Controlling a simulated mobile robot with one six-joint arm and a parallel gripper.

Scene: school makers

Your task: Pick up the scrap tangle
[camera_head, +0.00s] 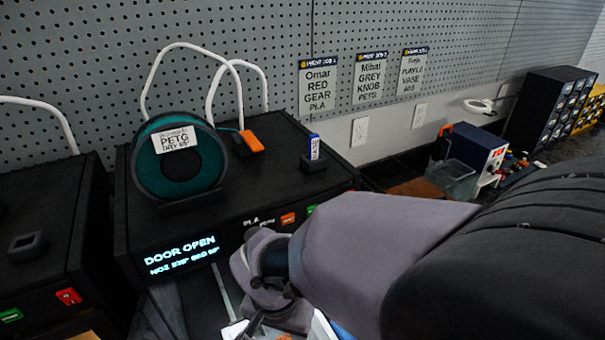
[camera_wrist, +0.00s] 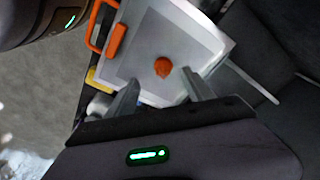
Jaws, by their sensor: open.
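The scrap tangle appears to be the small orange-red lump (camera_wrist: 163,67) in the wrist view, lying on a pale plate with a grey middle (camera_wrist: 135,62). My gripper (camera_wrist: 160,77) is open and empty. Its two fingers reach toward the plate, with the lump just beyond and between their tips; I see no contact. In the head view my arm reaches down in front of the printer (camera_head: 125,218), whose display reads "DOOR OPEN". The lump cannot be made out there, and my fingers are mostly hidden at the bottom edge.
An orange handle (camera_wrist: 116,42) stands beside the plate's left edge in the wrist view. A teal spool (camera_head: 150,177) labelled PETG and a small blue-and-white item (camera_head: 314,148) stand on the printer. Another dark machine (camera_head: 50,220) is at left. A blue box (camera_head: 472,152) sits at right.

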